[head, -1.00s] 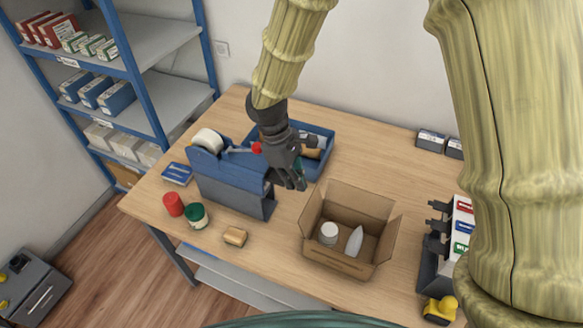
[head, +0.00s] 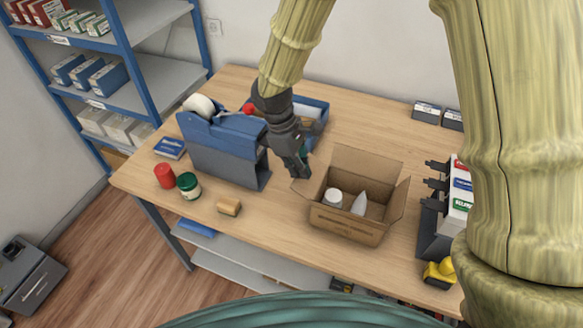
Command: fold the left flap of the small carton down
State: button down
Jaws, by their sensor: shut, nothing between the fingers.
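The small carton (head: 345,224) stands open on the table, right of centre in the head view. Its back flap (head: 366,164) stands up and its right flap (head: 399,199) leans outward. The left flap (head: 303,187) tilts outward at the carton's left side, close below my gripper. A white round container (head: 333,197) and a white pointed item (head: 359,204) are inside. My gripper (head: 301,171) is shut and empty, pointing down just above and beside the left flap. I cannot tell whether it touches the flap.
A blue tape dispenser (head: 222,150) stands left of my gripper, with a blue tray (head: 318,128) behind. A red can (head: 165,176), a green jar (head: 188,186) and a tan block (head: 229,207) are at front left. A label rack (head: 440,215) stands right of the carton.

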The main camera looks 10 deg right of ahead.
aim_at(310, 186)
jog(key=shift+s+d+r, duration=0.15)
jog(key=shift+s+d, duration=0.3)
jog(key=shift+s, duration=0.1)
jog(key=shift+s+d+b, duration=0.15)
jog(key=shift+d+b, duration=0.1)
jog(key=shift+b, duration=0.15)
jog(key=shift+d+f+b, duration=0.3)
jog(key=shift+b, duration=0.05)
jog(key=shift+d, duration=0.35)
jog(key=s+d+f, duration=0.2)
jog(key=f, duration=0.1)
jog(key=shift+s+d+f, duration=0.15)
jog(key=shift+s+d, duration=0.1)
jog(key=shift+d, duration=0.1)
jog(key=shift+f, duration=0.2)
